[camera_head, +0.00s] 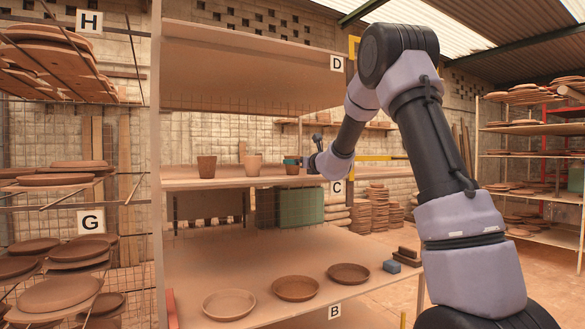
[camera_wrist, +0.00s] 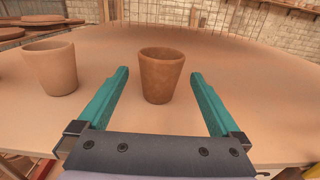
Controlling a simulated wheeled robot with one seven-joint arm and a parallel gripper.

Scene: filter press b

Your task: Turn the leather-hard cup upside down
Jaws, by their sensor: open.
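A darker brown cup (camera_wrist: 160,78) stands upright on the shelf board, its open rim up, between the two teal fingers of my gripper (camera_wrist: 160,73). The fingers are open, with a gap visible on each side of the cup. In the head view this cup (camera_head: 292,168) is at the right of a row on shelf C, partly hidden by my gripper (camera_head: 297,161). A paler cup (camera_wrist: 50,68) stands upright to the left in the wrist view, and also in the head view (camera_head: 253,165). Another brown cup (camera_head: 206,167) stands farther left on the same shelf.
Shelf C's board (camera_head: 228,180) has bare room around the cups. Shelf D (camera_head: 250,92) hangs above. A rack (camera_head: 130,200) with plates stands at the left.

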